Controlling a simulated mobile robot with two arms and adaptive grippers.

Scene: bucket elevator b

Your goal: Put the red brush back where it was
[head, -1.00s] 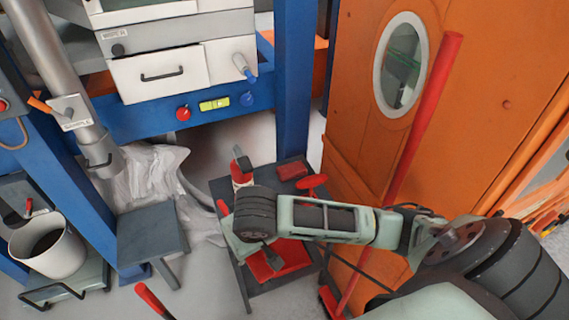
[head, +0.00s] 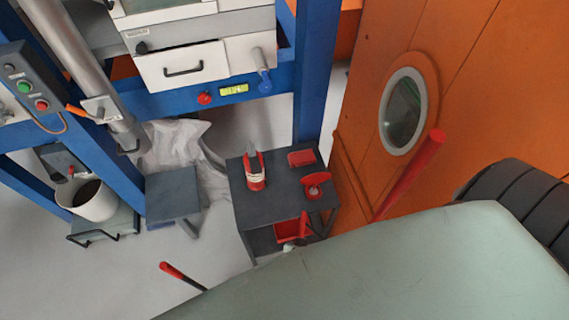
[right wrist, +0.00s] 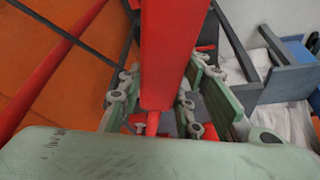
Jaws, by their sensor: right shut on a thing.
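In the right wrist view my right gripper (right wrist: 158,95) is shut on a long red object (right wrist: 170,50), which looks like the red brush. The object fills the middle of that view, with a narrow red stem at its lower end; its far end is out of view. My left gripper is not in view.
A red pole (head: 410,176) leans by the orange wall (head: 465,60). A stool (head: 172,193) and white bucket (head: 93,203) stand left.

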